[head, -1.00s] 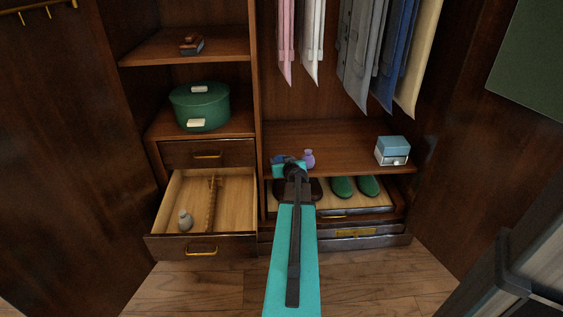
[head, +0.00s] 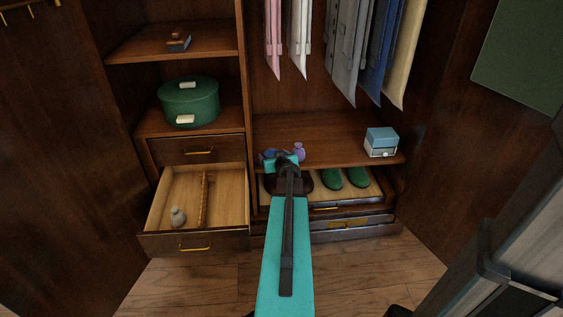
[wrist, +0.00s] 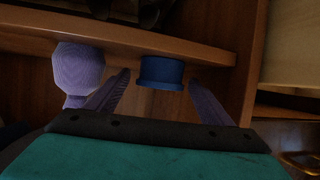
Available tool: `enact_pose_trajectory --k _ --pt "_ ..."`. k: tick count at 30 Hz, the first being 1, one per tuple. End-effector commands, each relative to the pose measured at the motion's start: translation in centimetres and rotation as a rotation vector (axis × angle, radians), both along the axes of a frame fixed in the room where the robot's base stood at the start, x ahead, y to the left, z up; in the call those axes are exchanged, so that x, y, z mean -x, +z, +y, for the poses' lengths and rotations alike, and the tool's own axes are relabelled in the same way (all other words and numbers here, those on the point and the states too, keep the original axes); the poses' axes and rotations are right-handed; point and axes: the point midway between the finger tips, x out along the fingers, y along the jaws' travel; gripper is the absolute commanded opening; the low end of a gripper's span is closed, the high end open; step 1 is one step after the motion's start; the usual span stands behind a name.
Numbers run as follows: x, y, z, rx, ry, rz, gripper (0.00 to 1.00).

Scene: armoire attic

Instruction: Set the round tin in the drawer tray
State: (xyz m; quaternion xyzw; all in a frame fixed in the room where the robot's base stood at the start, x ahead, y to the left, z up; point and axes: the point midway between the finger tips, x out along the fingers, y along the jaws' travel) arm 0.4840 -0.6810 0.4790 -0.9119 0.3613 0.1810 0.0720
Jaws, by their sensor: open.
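The round tin (wrist: 162,73) is blue and short, at the shelf's edge in the wrist view. In the head view I cannot make it out clearly near my gripper. My gripper (wrist: 159,82) is open, one purple finger on each side of the tin in the picture; I cannot tell whether they touch it. In the head view my gripper (head: 281,158) is over the front of the right-hand shelf. The open drawer (head: 235,190) at lower left has a pale wooden inside, with a brown notched strip (head: 204,198) and a small grey bottle (head: 177,216) in it.
A purple vase (wrist: 77,68) stands just left of the left finger in the wrist view. A blue and white box (head: 381,143) stands on the shelf's right end. Hanging clothes (head: 347,50) are above; green shoes (head: 331,179) lie below. A green round box (head: 188,102) stands above the drawers.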

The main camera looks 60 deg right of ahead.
Motion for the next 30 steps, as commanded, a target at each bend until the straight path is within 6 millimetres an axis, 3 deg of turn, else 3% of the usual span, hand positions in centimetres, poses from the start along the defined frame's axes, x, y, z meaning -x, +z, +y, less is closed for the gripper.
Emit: enact_pose_trajectory --k 30 --pt "6.7 4.2 5.7 -0.001 0.001 0.0 0.75"
